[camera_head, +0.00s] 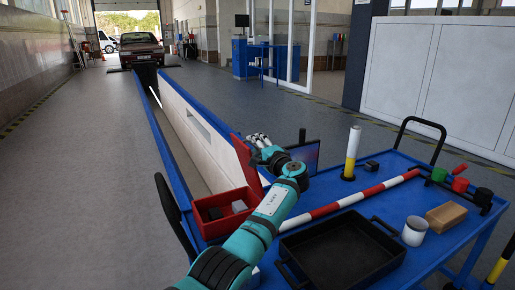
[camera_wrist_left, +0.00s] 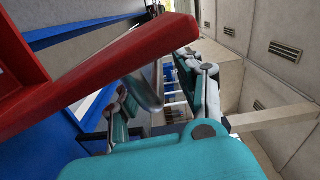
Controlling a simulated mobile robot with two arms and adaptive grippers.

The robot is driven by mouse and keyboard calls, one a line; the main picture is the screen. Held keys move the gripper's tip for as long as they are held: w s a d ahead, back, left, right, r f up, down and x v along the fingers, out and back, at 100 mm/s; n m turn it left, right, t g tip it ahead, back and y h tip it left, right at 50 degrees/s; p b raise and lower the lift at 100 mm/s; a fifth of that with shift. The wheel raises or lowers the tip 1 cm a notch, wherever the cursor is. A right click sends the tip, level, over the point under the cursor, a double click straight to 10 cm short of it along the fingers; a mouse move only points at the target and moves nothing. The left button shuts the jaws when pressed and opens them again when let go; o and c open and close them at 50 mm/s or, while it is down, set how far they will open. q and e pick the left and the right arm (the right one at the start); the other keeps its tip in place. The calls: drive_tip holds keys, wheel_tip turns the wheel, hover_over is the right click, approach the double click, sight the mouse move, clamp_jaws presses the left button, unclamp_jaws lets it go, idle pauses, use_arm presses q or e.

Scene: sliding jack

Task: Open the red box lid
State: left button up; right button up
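The red box (camera_head: 222,212) sits at the left end of the blue cart with dark items inside. Its red lid (camera_head: 246,162) stands raised, tilted up from the box. In the left wrist view the red lid (camera_wrist_left: 115,75) crosses the upper left, close to the fingers. My left gripper (camera_head: 260,141) is at the lid's upper right edge; whether it touches the lid I cannot tell. My right gripper is not in view.
The blue cart (camera_head: 345,200) carries a black tray (camera_head: 340,250), a red-and-white bar (camera_head: 345,201), a yellow-and-white post (camera_head: 351,153), a white cup (camera_head: 415,231) and a cardboard box (camera_head: 446,217). A blue-edged pit (camera_head: 160,130) lies beyond at left. Open floor lies farther left.

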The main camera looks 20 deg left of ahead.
use_arm(q)
drive_tip(key=shift+d+f, duration=0.1)
drive_tip(key=shift+s+d, duration=0.15)
drive_tip(key=shift+d, duration=0.1)
drive_tip(key=v, duration=1.1)
drive_tip(key=shift+s, duration=0.2)
drive_tip(key=shift+d, duration=0.1)
